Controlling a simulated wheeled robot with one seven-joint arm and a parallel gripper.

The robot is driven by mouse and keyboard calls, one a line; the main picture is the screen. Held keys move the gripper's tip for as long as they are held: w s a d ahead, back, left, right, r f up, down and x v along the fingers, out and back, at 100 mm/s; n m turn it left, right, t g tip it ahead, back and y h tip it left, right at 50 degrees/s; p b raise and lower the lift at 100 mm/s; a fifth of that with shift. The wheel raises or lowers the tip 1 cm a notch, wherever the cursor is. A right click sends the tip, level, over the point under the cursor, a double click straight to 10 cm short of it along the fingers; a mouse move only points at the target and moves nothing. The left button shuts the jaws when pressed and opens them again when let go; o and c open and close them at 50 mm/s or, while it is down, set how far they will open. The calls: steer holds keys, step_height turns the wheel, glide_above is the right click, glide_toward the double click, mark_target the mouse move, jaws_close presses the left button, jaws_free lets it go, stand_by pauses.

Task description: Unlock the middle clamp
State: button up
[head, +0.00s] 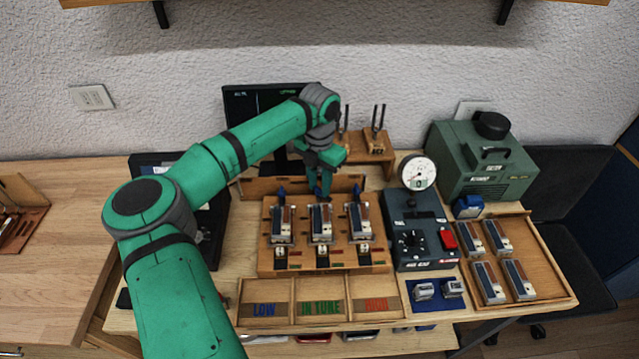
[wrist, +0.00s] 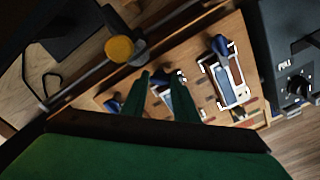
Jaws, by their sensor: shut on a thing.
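A wooden fixture (head: 300,262) on the bench holds three clamp stations in a row, each with a metal and brown-faced block. The middle clamp (head: 321,224) is under my gripper (head: 322,192), which points down at its back end. My gripper is shut on the middle clamp's lever, which the fingers mostly hide. In the wrist view the two green fingers (wrist: 165,95) stand on either side of the middle station. The left clamp's blue lever (head: 281,191) and the right clamp's blue lever (head: 355,189) stand up, free of my gripper; the right one also shows in the wrist view (wrist: 219,45).
A dark gauge box (head: 425,235) with a dial and red switch stands close right of the fixture. A wooden tray (head: 540,265) with several blocks is farther right. Sorting bins (head: 320,308) lie in front. A monitor (head: 245,103) and wooden rack (head: 375,148) stand behind.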

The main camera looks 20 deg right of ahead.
steer(key=n, duration=0.4)
steer(key=shift+a+n, duration=0.2)
steer(key=shift+n, duration=1.7)
steer(key=shift+d, duration=0.1)
steer(key=o, duration=0.8)
steer(key=shift+d, duration=0.1)
steer(key=shift+r, duration=0.25)
step_height(320, 180, up, 10)
steer(key=shift+r, duration=0.2)
